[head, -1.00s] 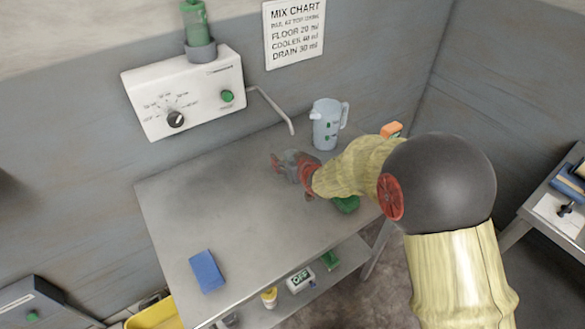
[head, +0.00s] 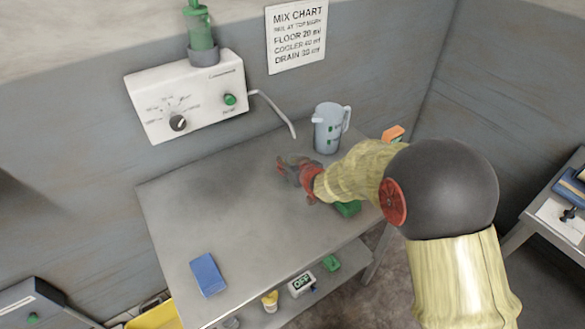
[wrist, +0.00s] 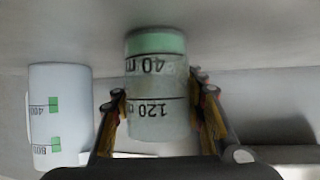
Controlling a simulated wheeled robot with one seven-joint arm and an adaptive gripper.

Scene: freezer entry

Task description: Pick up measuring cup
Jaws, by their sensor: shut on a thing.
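The measuring cup (wrist: 157,100) is a small clear cylinder with a green band and black marks reading 40 and 120, upside down in the wrist view. My gripper (wrist: 158,103) has one finger on each side of it and is shut on it. In the head view my gripper (head: 292,168) is low over the steel table, and the cup between its fingers is too small to make out clearly. I cannot tell whether the cup touches the table.
A grey-white jug (head: 327,130) stands on the steel table (head: 215,215) behind my gripper. A green object (head: 348,208) and an orange block (head: 393,133) are near my arm. A blue block (head: 207,274) lies at the front left. A dispenser spout (head: 275,108) hangs over the back.

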